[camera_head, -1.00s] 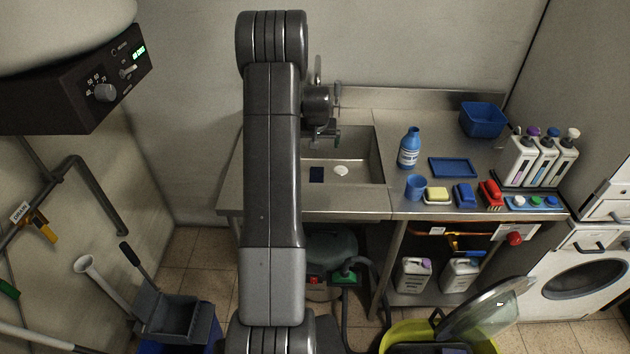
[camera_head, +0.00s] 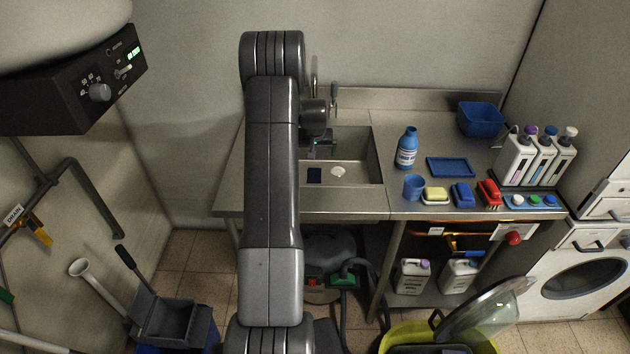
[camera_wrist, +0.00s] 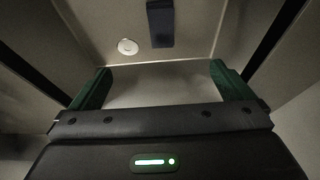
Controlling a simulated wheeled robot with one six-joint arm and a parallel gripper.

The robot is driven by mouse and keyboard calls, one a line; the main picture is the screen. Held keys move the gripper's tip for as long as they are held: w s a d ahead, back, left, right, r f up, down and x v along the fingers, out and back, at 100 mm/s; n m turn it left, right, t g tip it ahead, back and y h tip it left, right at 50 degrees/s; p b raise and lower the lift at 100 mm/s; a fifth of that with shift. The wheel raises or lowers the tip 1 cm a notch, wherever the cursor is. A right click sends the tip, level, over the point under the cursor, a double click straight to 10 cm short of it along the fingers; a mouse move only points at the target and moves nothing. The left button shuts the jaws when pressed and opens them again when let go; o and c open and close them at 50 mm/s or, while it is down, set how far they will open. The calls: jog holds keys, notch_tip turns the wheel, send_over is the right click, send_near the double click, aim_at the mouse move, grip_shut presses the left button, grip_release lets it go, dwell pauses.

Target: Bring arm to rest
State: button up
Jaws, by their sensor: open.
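My gripper (camera_head: 322,146) is over the steel sink basin (camera_head: 358,172), partly hidden behind my own arm in the head view. In the wrist view my gripper (camera_wrist: 162,86) shows two green fingers wide apart with nothing between them. A dark blue block or sponge (camera_head: 314,175) and a white round piece (camera_head: 338,171) lie in the sink. The wrist view also shows the dark block (camera_wrist: 160,22) and the white piece (camera_wrist: 127,46), both beyond the fingers and apart from them.
On the counter right of the sink stand a blue bottle (camera_head: 406,148), a blue cup (camera_head: 414,187), a blue tray (camera_head: 450,167), a blue basin (camera_head: 481,119) and several white bottles (camera_head: 516,158). A faucet rises behind the sink. A dark control box (camera_head: 85,80) hangs at left.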

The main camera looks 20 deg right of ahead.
jog(key=p+v, duration=0.2)
jog(key=v, duration=0.8)
jog(key=shift+s+a, duration=0.1)
